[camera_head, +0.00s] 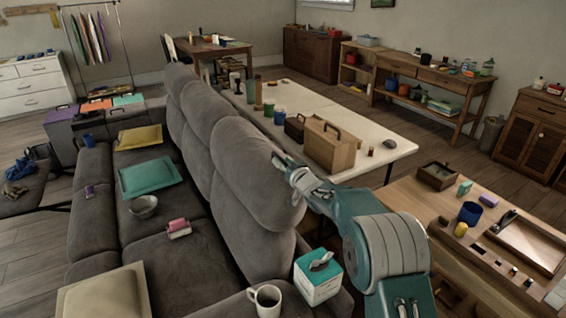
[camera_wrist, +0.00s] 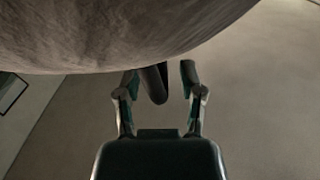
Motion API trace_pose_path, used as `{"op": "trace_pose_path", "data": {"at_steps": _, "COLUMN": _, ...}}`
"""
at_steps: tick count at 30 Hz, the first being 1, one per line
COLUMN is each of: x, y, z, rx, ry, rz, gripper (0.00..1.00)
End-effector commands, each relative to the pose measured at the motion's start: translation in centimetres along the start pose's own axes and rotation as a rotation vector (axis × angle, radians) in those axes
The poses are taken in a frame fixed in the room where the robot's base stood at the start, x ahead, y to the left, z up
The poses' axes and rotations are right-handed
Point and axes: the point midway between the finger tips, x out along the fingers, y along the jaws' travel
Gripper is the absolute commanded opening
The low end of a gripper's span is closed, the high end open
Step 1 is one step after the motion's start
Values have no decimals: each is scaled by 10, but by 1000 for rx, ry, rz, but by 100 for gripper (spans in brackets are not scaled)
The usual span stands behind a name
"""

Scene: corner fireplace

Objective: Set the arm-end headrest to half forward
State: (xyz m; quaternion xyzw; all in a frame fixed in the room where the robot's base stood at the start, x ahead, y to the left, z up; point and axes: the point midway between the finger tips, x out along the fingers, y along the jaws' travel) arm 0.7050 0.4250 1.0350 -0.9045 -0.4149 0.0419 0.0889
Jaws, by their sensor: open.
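The grey sofa's nearest headrest (camera_head: 258,175), at the arm end, stands upright in line with the backrest in the head view. My teal arm reaches to its back side from the right, and my gripper (camera_head: 280,160) is at its upper right edge, partly hard to make out. In the wrist view a large grey fabric surface, likely the headrest (camera_wrist: 140,35), fills the top. My gripper (camera_wrist: 160,88) is open below it, with a dark rounded piece (camera_wrist: 154,84) between the fingers. I cannot tell whether the fingers touch anything.
A long white table (camera_head: 340,130) with a wooden box (camera_head: 328,147) and cups stands behind the sofa. A wooden table (camera_head: 470,225) with small items is at right. A white mug (camera_head: 266,301) and a tissue box (camera_head: 318,278) sit near the sofa's near arm.

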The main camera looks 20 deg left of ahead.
Motion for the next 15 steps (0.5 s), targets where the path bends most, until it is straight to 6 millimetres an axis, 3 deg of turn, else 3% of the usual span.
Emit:
{"op": "trace_pose_path", "data": {"at_steps": 6, "x": 0, "y": 0, "z": 0, "rx": 0, "ry": 0, "rz": 0, "gripper": 51}}
{"op": "trace_pose_path", "data": {"at_steps": 9, "x": 0, "y": 0, "z": 0, "rx": 0, "ry": 0, "rz": 0, "gripper": 6}}
{"op": "trace_pose_path", "data": {"at_steps": 10, "x": 0, "y": 0, "z": 0, "rx": 0, "ry": -1, "rz": 0, "gripper": 0}}
{"op": "trace_pose_path", "data": {"at_steps": 15, "x": 0, "y": 0, "z": 0, "rx": 0, "ry": -1, "rz": 0, "gripper": 0}}
